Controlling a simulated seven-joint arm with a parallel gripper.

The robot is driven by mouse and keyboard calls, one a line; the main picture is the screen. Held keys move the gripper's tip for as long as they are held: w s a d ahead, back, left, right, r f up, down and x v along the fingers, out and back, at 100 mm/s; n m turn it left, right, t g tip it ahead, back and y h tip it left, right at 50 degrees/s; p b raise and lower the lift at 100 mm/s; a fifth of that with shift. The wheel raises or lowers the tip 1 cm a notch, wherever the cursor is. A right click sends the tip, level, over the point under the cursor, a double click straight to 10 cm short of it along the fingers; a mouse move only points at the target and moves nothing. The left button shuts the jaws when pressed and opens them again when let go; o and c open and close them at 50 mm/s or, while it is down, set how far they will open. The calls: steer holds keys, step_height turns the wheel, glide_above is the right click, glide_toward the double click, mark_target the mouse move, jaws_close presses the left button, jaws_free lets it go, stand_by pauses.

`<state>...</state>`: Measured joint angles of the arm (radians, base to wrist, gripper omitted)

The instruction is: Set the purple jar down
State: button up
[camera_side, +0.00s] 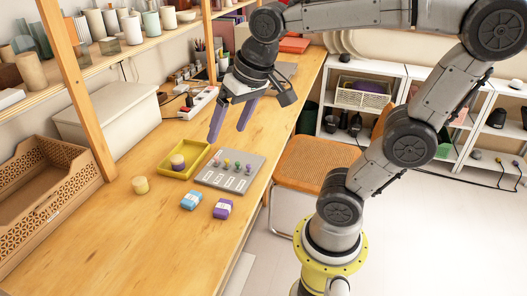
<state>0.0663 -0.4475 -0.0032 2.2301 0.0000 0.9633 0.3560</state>
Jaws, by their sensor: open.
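A small round jar (178,162) with a pale tan top and a purplish side stands upright in a yellow tray (198,151); it looks like the purple jar. A similar jar with a yellow side (140,185) stands on the wooden table, left of and nearer than the tray. My gripper (227,134) is open, with its two purple-grey fingers pointing down and nothing between them. It is above the table, up and to the right of the tray, apart from the jar.
A grey board (229,178) with several coloured pegs lies right of the tray. A blue box (191,201) and a purple box (222,208) lie in front. A wooden crate (45,188) and shelf post (84,105) stand left. The near table is clear.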

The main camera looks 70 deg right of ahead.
steer(key=s+a+f+n+t, duration=0.1)
steer(key=s+f+n, duration=0.3)
steer(key=s, duration=0.3)
steer(key=shift+s+a+n, duration=0.3)
steer(key=shift+s+n, duration=0.05)
steer(key=shift+n, duration=0.05)
